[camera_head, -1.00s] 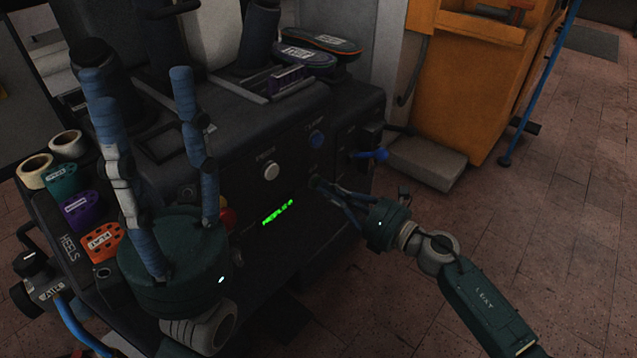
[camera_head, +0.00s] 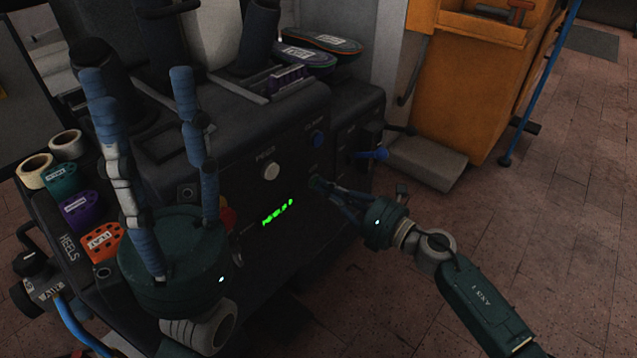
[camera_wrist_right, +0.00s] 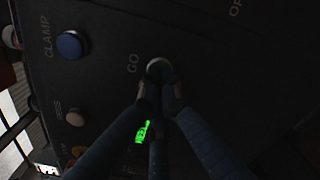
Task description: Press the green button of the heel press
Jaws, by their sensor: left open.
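The heel press (camera_head: 230,130) is a dark machine with a sloped front panel. A round button marked GO (camera_wrist_right: 158,68) shows in the right wrist view; it looks grey-green in the dim light. My right gripper (camera_head: 318,184) points at the panel with its fingers drawn together. In the wrist view its fingertips (camera_wrist_right: 158,97) are at the lower edge of the GO button; I cannot tell whether they touch it. In the head view the fingers hide this button. My left gripper (camera_head: 138,88) is open and empty, its fingers pointing up in front of the press's left side.
A pale button (camera_head: 271,172), a blue CLAMP button (camera_head: 317,138) and a green lit display (camera_head: 277,213) are on the panel. A blue-knobbed lever (camera_head: 378,154) sticks out right. Heel pieces (camera_head: 103,241) and rolls lie at left. Open floor (camera_head: 540,230) lies at right.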

